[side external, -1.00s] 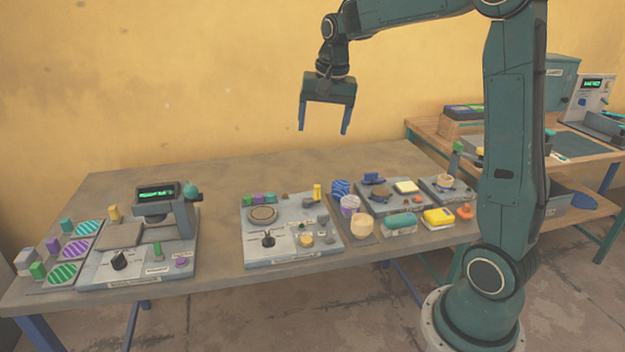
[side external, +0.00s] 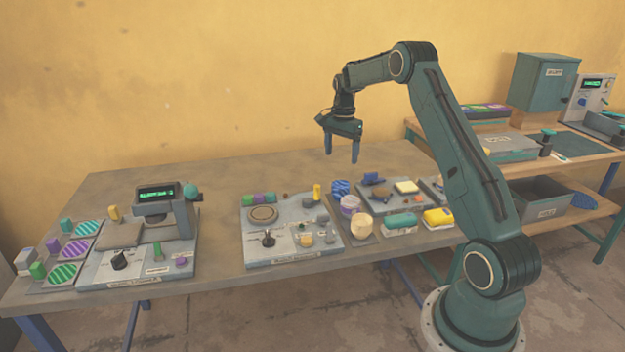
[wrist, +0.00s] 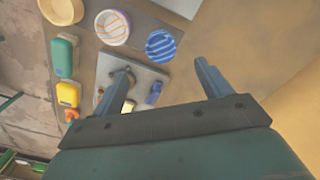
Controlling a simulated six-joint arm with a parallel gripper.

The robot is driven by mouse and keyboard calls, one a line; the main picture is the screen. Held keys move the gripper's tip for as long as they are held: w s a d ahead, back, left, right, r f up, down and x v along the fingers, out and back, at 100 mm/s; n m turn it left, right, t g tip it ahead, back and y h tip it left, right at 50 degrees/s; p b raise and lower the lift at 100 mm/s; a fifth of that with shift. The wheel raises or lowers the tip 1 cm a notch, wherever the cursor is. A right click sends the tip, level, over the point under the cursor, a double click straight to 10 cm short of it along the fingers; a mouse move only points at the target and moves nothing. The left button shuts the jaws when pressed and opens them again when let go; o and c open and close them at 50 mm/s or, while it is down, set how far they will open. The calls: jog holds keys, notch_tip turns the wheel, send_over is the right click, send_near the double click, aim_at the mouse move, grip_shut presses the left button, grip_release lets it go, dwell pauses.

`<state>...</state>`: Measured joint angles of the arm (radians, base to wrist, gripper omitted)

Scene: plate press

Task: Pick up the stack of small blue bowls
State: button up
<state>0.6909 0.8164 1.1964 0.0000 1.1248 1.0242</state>
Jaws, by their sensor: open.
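The small blue bowls (side external: 341,187) show as a round blue item with pale stripes behind the purple-and-cream bowl on the right half of the table. In the wrist view the blue bowls (wrist: 160,45) lie beyond and between my fingers, at the top. How many are stacked cannot be told. My gripper (side external: 342,157) is open and empty, in the air above the blue bowls and apart from them. Its two fingers also show in the wrist view (wrist: 164,70), spread apart.
A white bowl with orange stripes and a purple side (wrist: 112,27) sits close beside the blue bowls, with a tan bowl (side external: 362,224) in front. A grey panel (side external: 385,205) with a blue part and cream block is to their right. A green block (side external: 400,222) and yellow block (side external: 437,217) lie nearby.

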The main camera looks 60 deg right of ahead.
aim_at(340, 184)
jog(key=shift+d+f, duration=0.15)
jog(key=shift+f, duration=4.4)
jog(key=shift+d+f, duration=0.1)
jog(key=shift+f, duration=2.5)
jog(key=c, duration=1)
jog(key=shift+c, duration=0.6)
jog(key=shift+r, duration=0.15)
